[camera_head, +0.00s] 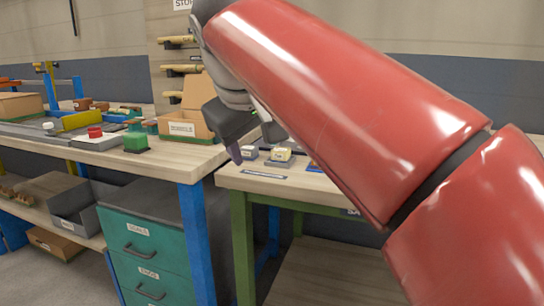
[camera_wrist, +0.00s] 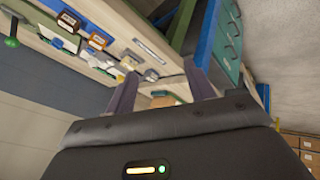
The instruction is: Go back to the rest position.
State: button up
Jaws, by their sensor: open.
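My red arm reaches across the right half of the head view and hides much of that bench.
Small blocks (camera_head: 281,155) lie on the right-hand bench close to my gripper. The left bench (camera_head: 165,158) holds a labelled cardboard box (camera_head: 182,128) and a green block (camera_head: 135,138). Teal drawers (camera_head: 150,245) stand below it. Open floor shows at lower left.

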jog(key=s+d+f+m, duration=0.2)
jog(key=s+d+f, duration=0.3)
jog(key=f, duration=0.4)
jog(key=s+d+f+m+g, duration=0.1)
jog(key=s+d+f+m, duration=0.2)
jog(key=s+d+f, duration=0.3)
jog(key=s+d+f+m, duration=0.3)
jog(key=s+d+f, duration=0.2)
jog(key=f, duration=0.9)
jog(key=shift+s+d+f+g+y, duration=0.2)
jog(key=shift+s+d+g+y, duration=0.15)
jog(key=shift+d, duration=0.9)
jog(key=shift+c, duration=0.3)
